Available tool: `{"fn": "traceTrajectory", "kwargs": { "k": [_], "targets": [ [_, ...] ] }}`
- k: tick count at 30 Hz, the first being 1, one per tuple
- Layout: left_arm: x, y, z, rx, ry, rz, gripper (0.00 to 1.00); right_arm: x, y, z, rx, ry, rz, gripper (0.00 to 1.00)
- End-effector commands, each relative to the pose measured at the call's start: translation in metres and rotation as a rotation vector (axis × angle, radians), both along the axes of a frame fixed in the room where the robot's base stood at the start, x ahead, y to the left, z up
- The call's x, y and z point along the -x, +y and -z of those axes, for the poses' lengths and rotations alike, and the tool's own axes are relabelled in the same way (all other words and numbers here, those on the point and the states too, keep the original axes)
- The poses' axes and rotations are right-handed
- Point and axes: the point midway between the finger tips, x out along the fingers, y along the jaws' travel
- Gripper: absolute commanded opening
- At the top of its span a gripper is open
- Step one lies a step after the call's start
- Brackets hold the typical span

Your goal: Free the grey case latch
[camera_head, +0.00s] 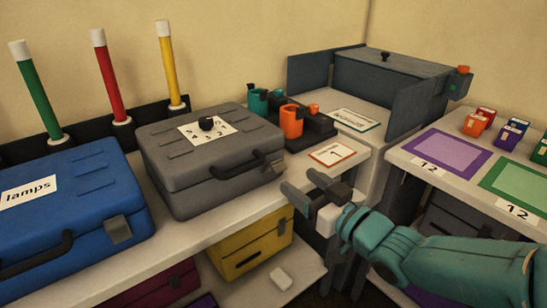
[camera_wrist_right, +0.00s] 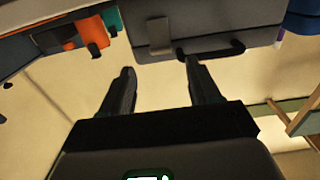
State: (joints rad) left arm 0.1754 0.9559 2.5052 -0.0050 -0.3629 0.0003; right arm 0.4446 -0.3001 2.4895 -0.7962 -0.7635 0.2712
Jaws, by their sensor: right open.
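The grey case (camera_head: 205,165) lies closed on the pale shelf, with a dark handle (camera_head: 240,165) on its front. Its small grey latch (camera_head: 275,167) is at the right end of that front; whether it is fastened is hard to tell. In the right wrist view the latch (camera_wrist_right: 160,36) is a flat plate beside the handle (camera_wrist_right: 211,50). My right gripper (camera_head: 302,189) is open and empty, in front of the latch and apart from it. Its fingers (camera_wrist_right: 159,68) point toward the case, with the latch between their lines. My left gripper is not in view.
A blue case (camera_head: 75,215) marked "lamps" stands left of the grey case. Orange (camera_head: 291,122) and teal (camera_head: 257,102) cups in a dark holder stand close behind its right end. A card (camera_head: 332,153) marked 1 lies right.

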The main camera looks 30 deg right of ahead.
Motion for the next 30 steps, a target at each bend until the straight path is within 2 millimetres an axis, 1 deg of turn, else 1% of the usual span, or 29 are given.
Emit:
{"fn": "traceTrajectory", "kwargs": {
  "k": [1,6,9,12,16,24,25,26,27,29,30],
  "targets": [
    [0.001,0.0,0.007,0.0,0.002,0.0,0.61,-0.014,0.004,0.006,-0.003,0.002,-0.009,0.62],
    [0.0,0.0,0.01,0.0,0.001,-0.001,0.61,-0.053,0.007,0.004,-0.003,0.002,-0.005,0.62],
    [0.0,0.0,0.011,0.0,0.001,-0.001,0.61,-0.07,0.01,0.004,-0.002,0.002,-0.004,0.62],
    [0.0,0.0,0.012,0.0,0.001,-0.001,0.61,-0.083,0.011,0.003,-0.002,0.002,-0.003,0.62],
    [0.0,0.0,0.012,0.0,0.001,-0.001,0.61,-0.091,0.012,0.003,-0.001,0.001,-0.001,0.62],
    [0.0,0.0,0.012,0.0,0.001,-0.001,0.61,-0.093,0.012,0.003,-0.001,0.001,-0.001,0.62],
    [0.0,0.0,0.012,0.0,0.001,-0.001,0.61,-0.093,0.012,0.003,-0.001,0.001,-0.001,0.55],
    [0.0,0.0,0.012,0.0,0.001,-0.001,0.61,-0.092,0.012,0.003,-0.001,0.001,-0.001,0.45],
    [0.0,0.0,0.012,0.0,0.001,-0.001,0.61,-0.092,0.012,0.003,-0.001,0.001,-0.001,0.32],
    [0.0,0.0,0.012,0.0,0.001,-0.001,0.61,-0.092,0.012,0.003,-0.002,0.001,-0.001,0.13],
    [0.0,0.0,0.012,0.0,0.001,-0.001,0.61,-0.092,0.012,0.003,-0.002,0.001,-0.001,0.1]
  ]
}}
